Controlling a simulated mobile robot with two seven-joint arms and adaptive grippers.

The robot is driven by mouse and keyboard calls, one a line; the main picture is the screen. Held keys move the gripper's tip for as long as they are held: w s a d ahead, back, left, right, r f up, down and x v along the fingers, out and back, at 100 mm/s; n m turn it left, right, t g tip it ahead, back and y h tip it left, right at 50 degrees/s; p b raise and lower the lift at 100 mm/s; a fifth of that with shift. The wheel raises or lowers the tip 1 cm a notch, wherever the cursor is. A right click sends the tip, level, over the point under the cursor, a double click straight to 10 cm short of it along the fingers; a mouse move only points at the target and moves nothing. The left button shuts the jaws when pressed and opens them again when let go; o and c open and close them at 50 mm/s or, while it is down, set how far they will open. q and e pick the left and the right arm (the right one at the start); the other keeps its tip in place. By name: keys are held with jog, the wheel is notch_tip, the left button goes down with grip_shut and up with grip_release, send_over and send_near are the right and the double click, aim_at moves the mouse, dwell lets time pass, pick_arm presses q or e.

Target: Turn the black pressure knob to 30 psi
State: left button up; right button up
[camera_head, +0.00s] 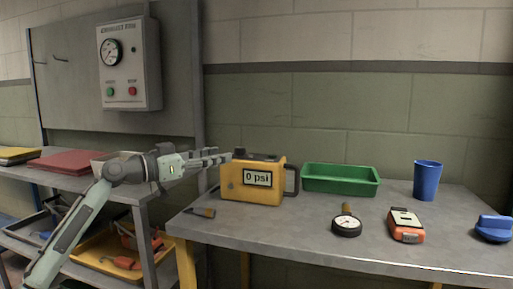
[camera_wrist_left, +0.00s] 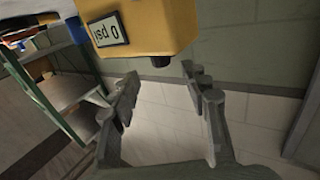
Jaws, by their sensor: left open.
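The yellow pressure unit (camera_head: 232,188) stands on the grey table, and its display (camera_head: 257,178) reads 0 psi. A small black knob (camera_head: 240,153) sits on its top left. My left gripper (camera_head: 224,156) is open and empty, just left of the knob at about its height, with the fingers pointing right. In the left wrist view the unit (camera_wrist_left: 160,25) appears upside down, and the black knob (camera_wrist_left: 160,61) lies ahead, between the lines of the open fingers (camera_wrist_left: 160,85). They look apart from it. My right gripper is not in view.
On the table (camera_head: 300,230) stand a green tray (camera_head: 340,188), a blue cup (camera_head: 427,180), a round gauge (camera_head: 346,226), an orange-white meter (camera_head: 406,225) and a blue object (camera_head: 494,228). A grey wall box (camera_head: 130,65) hangs at left. Shelves with trays are below it.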

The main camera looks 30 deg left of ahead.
aim_at(236, 150)
pick_arm(q)
jog(key=p+x, duration=0.2)
jog(key=x, duration=0.5)
jog(key=shift+r, duration=0.15)
jog(key=shift+w+d, duration=0.15)
jog(key=shift+w, duration=0.3)
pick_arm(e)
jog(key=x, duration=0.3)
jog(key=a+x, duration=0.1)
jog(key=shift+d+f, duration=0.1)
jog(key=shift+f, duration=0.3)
pick_arm(q)
jog(key=shift+c, duration=0.3)
grip_shut()
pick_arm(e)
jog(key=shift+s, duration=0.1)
